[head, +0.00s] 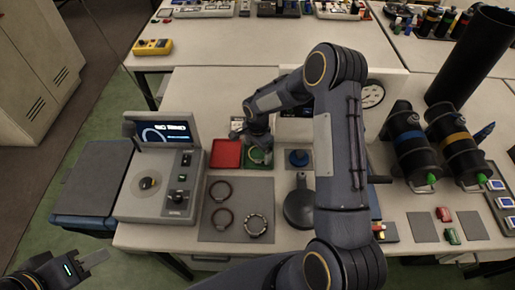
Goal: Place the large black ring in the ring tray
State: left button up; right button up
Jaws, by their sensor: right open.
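Two black rings lie flat on the grey mat (238,238): an upper one (221,190) and a lower one (222,218). They look close in size, so I cannot tell which is the large one. A silver, notched ring (256,224) lies to their right. Behind the mat are a red tray (227,153) and, to its right, a green tray (267,165) with a pale ring-like shape in it. My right gripper (258,147) is open over the green tray, partly hiding it. My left gripper (95,261) is at the lower left, away from the rings; its jaw state is unclear.
A grey instrument with a screen (160,183) stands left of the mat. A dark rounded stand (299,209) is to its right, partly behind my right arm. Black cylinders (411,146) stand further right. A yellow meter (152,47) lies on the back table.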

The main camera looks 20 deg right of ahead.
jog(key=s+r+n+b, duration=0.1)
jog(key=s+r, duration=0.1)
jog(key=r, duration=0.7)
jog(key=s+r+n+b, duration=0.1)
jog(key=s+r, duration=0.1)
jog(key=r, duration=0.7)
jog(key=s+r+n+t+y, duration=0.25)
jog(key=s+r+n, duration=0.35)
jog(key=s, duration=0.5)
jog(key=s+a+n+t, duration=0.1)
jog(key=s+a+n, duration=0.1)
jog(key=s, duration=0.5)
jog(key=s+a+n+t+y, duration=0.1)
jog(key=s+a+n+t, duration=0.1)
jog(key=s, duration=0.5)
jog(key=shift+a+r+n, duration=0.2)
jog(key=shift+r+n, duration=0.2)
jog(key=shift+n, duration=0.4)
